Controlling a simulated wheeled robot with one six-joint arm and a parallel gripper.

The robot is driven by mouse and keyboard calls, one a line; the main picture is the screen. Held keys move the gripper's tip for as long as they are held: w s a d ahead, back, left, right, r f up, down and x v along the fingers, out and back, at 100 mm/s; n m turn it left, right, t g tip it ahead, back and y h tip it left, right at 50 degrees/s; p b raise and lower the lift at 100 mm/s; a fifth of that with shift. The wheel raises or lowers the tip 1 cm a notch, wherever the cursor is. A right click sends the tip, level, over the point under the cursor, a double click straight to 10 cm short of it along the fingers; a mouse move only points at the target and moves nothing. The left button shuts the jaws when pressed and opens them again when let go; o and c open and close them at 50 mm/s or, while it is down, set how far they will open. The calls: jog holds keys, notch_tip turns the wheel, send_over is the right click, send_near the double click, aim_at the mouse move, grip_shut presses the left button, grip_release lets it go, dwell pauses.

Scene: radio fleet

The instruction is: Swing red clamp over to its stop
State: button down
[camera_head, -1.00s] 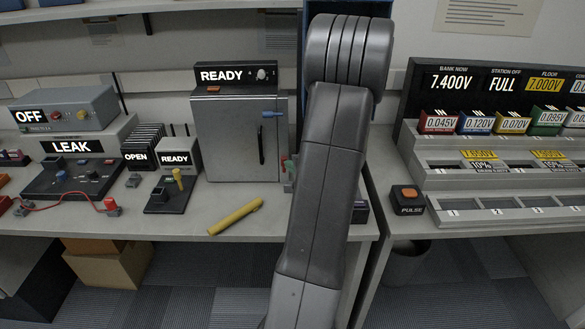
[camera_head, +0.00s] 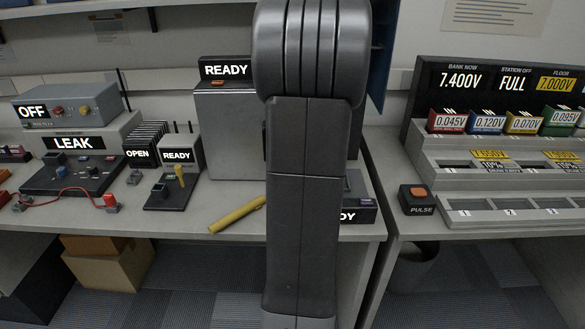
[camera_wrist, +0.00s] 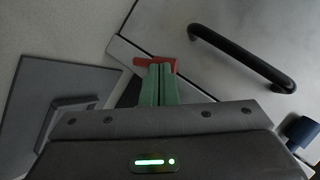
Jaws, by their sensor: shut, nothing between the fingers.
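The red clamp (camera_wrist: 170,62) shows in the wrist view as a short red bar at the edge of the grey cabinet front (camera_wrist: 190,25). My gripper (camera_wrist: 160,68) has green fingers, closed together with nothing between them. Their tips are right at the red bar and overlap it in the picture; I cannot tell whether they touch it. In the head view, the cabinet (camera_head: 230,140) with the READY display stands on the bench, and my arm hides its right part, the clamp and my gripper.
A black bar handle (camera_wrist: 245,58) and a blue knob (camera_wrist: 300,130) are close by on the cabinet front. A dark grey plate (camera_wrist: 40,100) with a raised block lies left in the wrist view. A yellow cylinder (camera_head: 237,215) lies near the bench's front edge.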

jog(key=a+n+h+p, duration=0.1)
jog(key=h+p, duration=0.1)
jog(key=p, duration=0.2)
jog(key=a+n+h+p, duration=0.2)
jog(key=p, duration=0.3)
jog(key=a+f+n+h+p, duration=0.1)
jog(key=h+p, duration=0.1)
jog(key=p, duration=0.3)
jog(key=shift+a+f+n+h, duration=0.1)
jog(key=shift+a+n+h, duration=0.05)
jog(key=shift+n+h, duration=0.2)
jog(key=shift+w+f, duration=0.1)
jog(key=shift+f, duration=0.25)
jog(key=shift+d+f+b, duration=0.15)
jog(key=shift+d+b, duration=0.05)
jog(key=shift+b, duration=0.2)
jog(key=shift+d+f+b, duration=0.25)
jog(key=shift+d+b, duration=0.15)
jog(key=shift+d, duration=0.15)
jog(key=shift+d+r, duration=0.1)
